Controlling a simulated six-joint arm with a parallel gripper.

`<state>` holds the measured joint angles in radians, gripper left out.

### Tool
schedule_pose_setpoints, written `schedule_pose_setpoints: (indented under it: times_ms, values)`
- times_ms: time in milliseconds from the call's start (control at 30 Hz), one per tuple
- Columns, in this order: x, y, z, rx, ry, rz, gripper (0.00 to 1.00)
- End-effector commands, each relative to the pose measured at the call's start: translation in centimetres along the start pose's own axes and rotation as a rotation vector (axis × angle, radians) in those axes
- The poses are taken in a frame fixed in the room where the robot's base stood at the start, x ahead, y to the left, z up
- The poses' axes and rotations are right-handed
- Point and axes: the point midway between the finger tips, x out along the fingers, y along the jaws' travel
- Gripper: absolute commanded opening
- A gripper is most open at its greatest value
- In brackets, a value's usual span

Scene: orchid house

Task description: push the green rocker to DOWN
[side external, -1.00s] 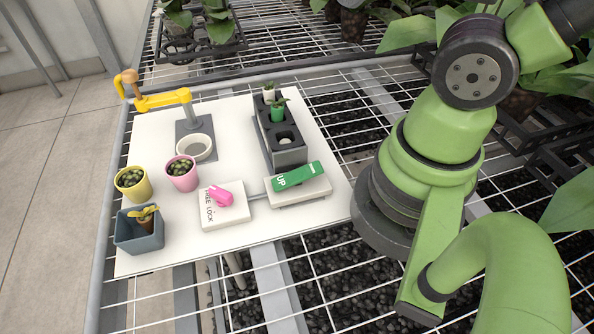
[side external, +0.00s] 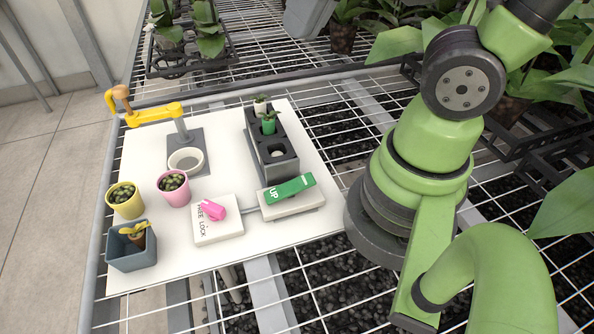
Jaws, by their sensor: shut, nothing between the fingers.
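The green rocker (side external: 291,190) sits on a white base plate (side external: 290,209) at the right front of the white board. The word UP shows on its left end. Its right end appears to stand a little higher than the left. Any marking on the right end is not readable. Nothing touches the rocker. My gripper's fingers are not in view; only the green lower links of my arm show at the right.
A pink knob (side external: 212,210) sits on a white block left of the rocker. A dark rack (side external: 278,171) with small plants stands just behind. Pink (side external: 173,190) and yellow (side external: 125,203) pots stand left. An unidentified grey-blue shape (side external: 307,15) shows at the top edge.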

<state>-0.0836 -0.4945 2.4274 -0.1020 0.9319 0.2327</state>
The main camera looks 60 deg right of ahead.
Motion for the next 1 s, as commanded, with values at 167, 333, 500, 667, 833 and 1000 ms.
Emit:
schedule_pose_setpoints:
  times_ms: [167, 333, 500, 667, 833, 1000]
  values:
    - [3.5, -0.3, -0.2, 0.103, -0.155, 0.170, 0.00]
    - [6.8, -0.3, 0.1, 0.186, -0.244, 0.351, 0.00]
    - [9.5, -0.1, 0.7, 0.242, -0.280, 0.502, 0.00]
    - [10.9, 0.1, 1.1, 0.267, -0.284, 0.581, 0.00]
    - [11.2, 0.2, 1.2, 0.276, -0.283, 0.604, 0.00]
    - [11.2, 0.2, 1.2, 0.276, -0.283, 0.603, 0.00]
